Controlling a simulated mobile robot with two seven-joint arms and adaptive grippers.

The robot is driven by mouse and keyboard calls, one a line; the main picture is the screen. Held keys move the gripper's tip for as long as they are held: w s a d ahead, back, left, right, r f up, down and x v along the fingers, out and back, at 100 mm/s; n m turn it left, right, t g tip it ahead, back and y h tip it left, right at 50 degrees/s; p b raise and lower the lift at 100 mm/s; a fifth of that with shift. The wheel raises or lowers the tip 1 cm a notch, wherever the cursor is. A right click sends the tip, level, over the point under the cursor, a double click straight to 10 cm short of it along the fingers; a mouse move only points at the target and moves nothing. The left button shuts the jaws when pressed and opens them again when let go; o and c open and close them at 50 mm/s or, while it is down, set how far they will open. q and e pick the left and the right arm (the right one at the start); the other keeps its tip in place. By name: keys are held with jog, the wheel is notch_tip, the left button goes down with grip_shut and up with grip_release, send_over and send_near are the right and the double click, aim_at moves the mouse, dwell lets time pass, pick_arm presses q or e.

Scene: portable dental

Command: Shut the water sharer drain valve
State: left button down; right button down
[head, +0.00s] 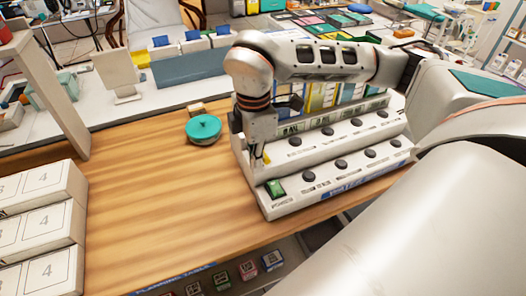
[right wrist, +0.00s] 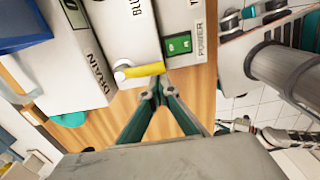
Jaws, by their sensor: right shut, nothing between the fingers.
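The white unit (head: 340,180) with rows of black knobs stands on the wooden table. In the right wrist view, its face carries a "DRAIN" label (right wrist: 98,80) and a green power switch (right wrist: 179,45). The drain valve's yellow lever (right wrist: 141,71) lies between them, reaching sideways from a white pivot (right wrist: 119,75). A bit of yellow (head: 266,156) shows beside the gripper in the head view. My right gripper (right wrist: 161,84) is shut and empty, its fingertips just beside the lever's free end; whether they touch is unclear. My left gripper is not in view.
A teal round lidded pot (head: 203,129) and a small wooden block (head: 195,108) stand left of the unit. White numbered boxes (head: 40,230) are stacked at the left. The table between is clear. My right arm hides part of the unit.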

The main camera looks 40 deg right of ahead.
aim_at(272, 164)
jog(key=shift+d, duration=0.1)
jog(key=shift+s+d, duration=0.1)
jog(key=shift+d, duration=0.2)
jog(key=shift+s+d, duration=0.25)
jog(key=shift+d, duration=0.4)
dwell(0.4)
jog(key=shift+s+d, duration=0.15)
jog(key=shift+d, duration=0.85)
